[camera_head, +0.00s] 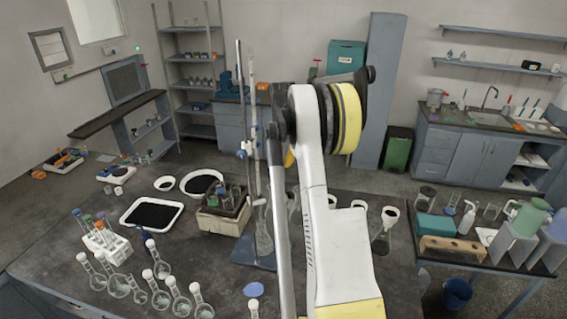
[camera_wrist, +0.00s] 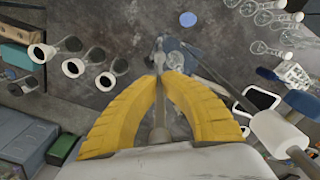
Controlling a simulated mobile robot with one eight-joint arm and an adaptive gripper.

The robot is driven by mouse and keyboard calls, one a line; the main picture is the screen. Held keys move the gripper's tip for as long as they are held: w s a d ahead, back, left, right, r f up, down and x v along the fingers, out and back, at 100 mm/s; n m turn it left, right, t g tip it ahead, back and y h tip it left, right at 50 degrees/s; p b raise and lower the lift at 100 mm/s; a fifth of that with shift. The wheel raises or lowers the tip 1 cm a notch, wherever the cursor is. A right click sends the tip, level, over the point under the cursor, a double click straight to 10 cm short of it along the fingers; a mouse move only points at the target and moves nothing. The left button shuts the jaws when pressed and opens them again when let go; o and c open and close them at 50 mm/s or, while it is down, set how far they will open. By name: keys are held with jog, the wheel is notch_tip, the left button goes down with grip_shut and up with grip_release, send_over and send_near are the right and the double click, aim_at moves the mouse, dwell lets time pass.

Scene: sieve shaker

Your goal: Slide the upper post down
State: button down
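A stand with a blue base (camera_head: 262,258) is on the dark table, left of my arm. Its grey rod (camera_head: 239,75) rises upright, with a blue clamp (camera_head: 242,152) partway up. A pale thin post (camera_head: 252,95) stands upright beside the rod. In the wrist view my yellow gripper (camera_wrist: 164,78) has its fingertips closed together on a slim grey post (camera_wrist: 160,110), which runs between the fingers. I take it for the upper post. In the head view my arm hides most of the gripper. The lower end of the post is unclear.
A box of bottles (camera_head: 225,220), a white tray of dark grains (camera_head: 152,214) and several flasks (camera_head: 160,262) stand left of the stand. More dark-filled flasks (camera_head: 386,232) stand right of my arm. In the wrist view a rod with a white cylinder (camera_wrist: 280,132) passes close on the right.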

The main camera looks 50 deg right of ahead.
notch_tip(320, 180, down, 10)
jog(key=b, duration=0.6)
jog(key=c, duration=1.5)
grip_release()
jog(key=shift+c, duration=0.2)
jog(key=shift+r, duration=0.15)
notch_tip(320, 180, up, 12)
jog(key=shift+f, duration=0.1)
